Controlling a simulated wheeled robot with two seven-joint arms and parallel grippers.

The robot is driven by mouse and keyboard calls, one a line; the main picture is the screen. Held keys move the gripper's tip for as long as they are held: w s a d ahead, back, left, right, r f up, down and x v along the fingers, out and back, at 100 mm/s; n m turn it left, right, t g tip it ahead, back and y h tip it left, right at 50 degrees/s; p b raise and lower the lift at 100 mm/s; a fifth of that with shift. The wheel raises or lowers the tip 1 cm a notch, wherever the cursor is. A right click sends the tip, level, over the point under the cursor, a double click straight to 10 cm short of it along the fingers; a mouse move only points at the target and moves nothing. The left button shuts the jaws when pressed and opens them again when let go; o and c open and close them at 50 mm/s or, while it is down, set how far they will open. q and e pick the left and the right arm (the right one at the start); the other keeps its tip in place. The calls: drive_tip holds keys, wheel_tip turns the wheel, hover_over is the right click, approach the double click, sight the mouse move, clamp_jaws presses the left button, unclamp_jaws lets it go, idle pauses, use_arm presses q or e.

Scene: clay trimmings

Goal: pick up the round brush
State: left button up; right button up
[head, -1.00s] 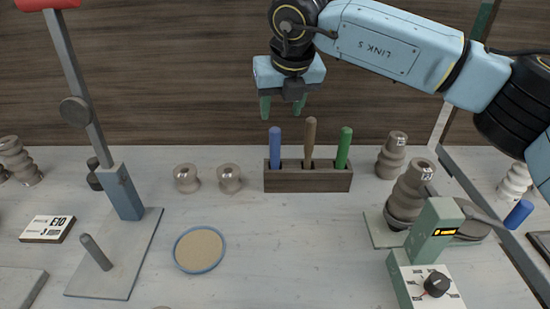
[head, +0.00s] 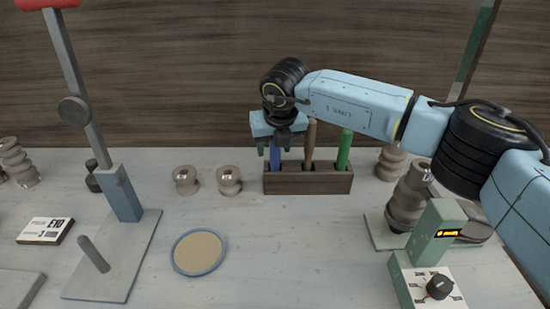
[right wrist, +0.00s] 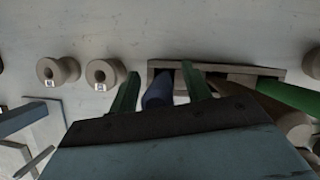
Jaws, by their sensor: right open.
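A dark wooden holder (head: 310,182) at the back middle of the table has a blue handle (head: 276,160), a brown handle (head: 310,145) and a green handle (head: 344,150) standing upright in it. The lower ends are hidden in the holder, so I cannot tell which is the round brush. My right gripper (head: 275,153) is open and points down over the left slot. In the right wrist view its green fingers (right wrist: 162,80) lie either side of the blue handle (right wrist: 158,93), with gaps visible. My left gripper is not in view.
Two small spools (head: 187,180) stand left of the holder. Stacked brown insulators (head: 408,198) and a green device with a knob (head: 430,262) stand at the right. A blue-rimmed disc (head: 199,252) lies in front. A lamp-like stand (head: 122,192) is at the left.

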drive_tip(key=shift+f, duration=0.1)
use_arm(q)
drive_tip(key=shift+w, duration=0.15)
use_arm(e)
clamp_jaws()
wheel_tip(320, 180, up, 9)
drive_tip(key=shift+r+p, duration=0.1)
drive_tip(key=shift+p, duration=0.35)
drive_tip(key=shift+r, duration=0.35)
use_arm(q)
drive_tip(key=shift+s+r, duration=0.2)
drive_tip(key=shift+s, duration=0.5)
use_arm(e)
drive_tip(key=shift+r, duration=0.1)
